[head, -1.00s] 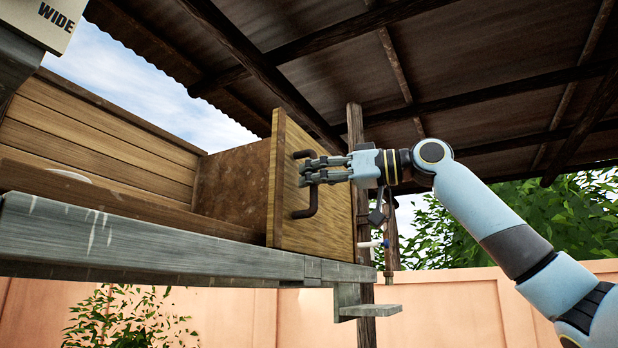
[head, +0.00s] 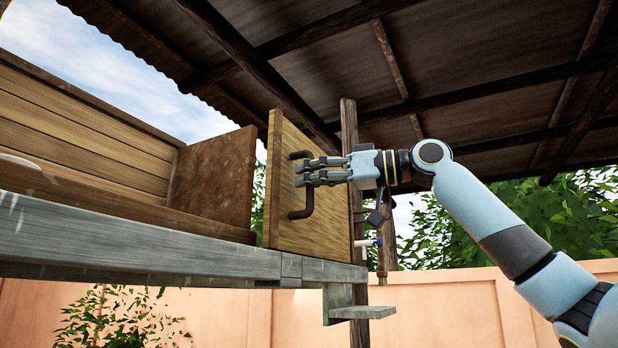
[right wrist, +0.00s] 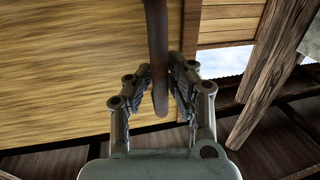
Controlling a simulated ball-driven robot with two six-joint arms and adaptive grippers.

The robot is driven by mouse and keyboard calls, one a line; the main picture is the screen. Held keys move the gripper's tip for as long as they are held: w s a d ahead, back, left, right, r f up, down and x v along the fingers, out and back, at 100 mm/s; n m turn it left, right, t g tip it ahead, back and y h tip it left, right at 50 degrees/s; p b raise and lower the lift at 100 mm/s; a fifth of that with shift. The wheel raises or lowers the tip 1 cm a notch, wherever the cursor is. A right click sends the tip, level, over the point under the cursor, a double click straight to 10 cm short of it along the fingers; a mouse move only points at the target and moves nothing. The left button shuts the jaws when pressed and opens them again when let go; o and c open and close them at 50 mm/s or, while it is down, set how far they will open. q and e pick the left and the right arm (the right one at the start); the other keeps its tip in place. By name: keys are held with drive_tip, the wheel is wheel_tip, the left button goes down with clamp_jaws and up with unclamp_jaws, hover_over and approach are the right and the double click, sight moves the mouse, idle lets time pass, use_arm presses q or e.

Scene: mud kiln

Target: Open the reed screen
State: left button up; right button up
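The reed screen (head: 280,200) is an upright pale wooden panel at the end of a wooden box. A narrow gap with foliage and sky shows between it and the box's brown end wall (head: 212,180). A dark bent handle (head: 307,203) stands out from its face. My right gripper (head: 309,171) is at the handle, its fingers on both sides of the bar. In the right wrist view the handle (right wrist: 158,50) runs between the two fingers (right wrist: 160,82), which close in on it; the panel (right wrist: 80,70) lies behind. My left gripper is not in view.
The box (head: 90,125) stands on a grey beam frame (head: 130,243) with a small ledge (head: 362,312) at its end. A wooden post (head: 350,150) rises behind the panel. A roof is overhead, and a peach wall (head: 440,300) is behind.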

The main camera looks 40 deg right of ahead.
drive_tip(key=shift+o, duration=1)
drive_tip(key=shift+s, duration=0.1)
drive_tip(key=shift+o, duration=0.6)
drive_tip(key=shift+a, duration=0.1)
drive_tip(key=shift+r, duration=0.15)
drive_tip(key=shift+r, duration=0.3)
approach(287, 134)
drive_tip(key=x, duration=0.5)
drive_tip(key=shift+a+r, duration=0.1)
